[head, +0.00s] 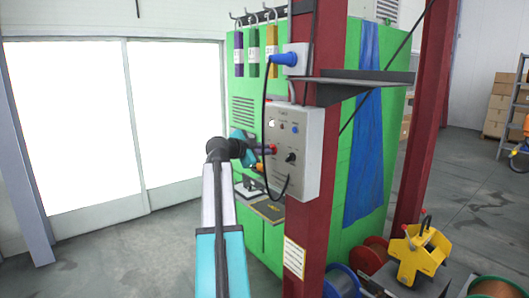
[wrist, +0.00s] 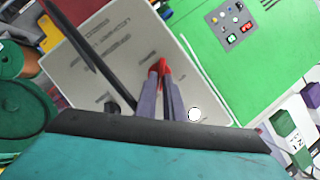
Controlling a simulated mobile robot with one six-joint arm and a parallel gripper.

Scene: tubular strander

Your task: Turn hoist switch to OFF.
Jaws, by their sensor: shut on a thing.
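A grey control box (head: 309,150) is fixed to a red column. Its front carries a red switch handle (head: 272,148), a black knob (head: 291,158), a blue button (head: 295,130) and a round white gauge (head: 271,123). My gripper (head: 266,150) reaches the box front from the left. In the wrist view, the two grey fingers (wrist: 162,85) are closed on the red switch handle (wrist: 162,67), and the box face (wrist: 85,65) lies tilted behind them. The labels are too small to read, and the fingers partly hide the handle, so its setting cannot be told.
A black cable (head: 266,95) loops from a blue plug (head: 284,59) down past the box front. A dark shelf (head: 365,77) juts out above the box. A green cabinet (head: 242,110) stands behind. A yellow device (head: 420,253) and wire spools stand at lower right.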

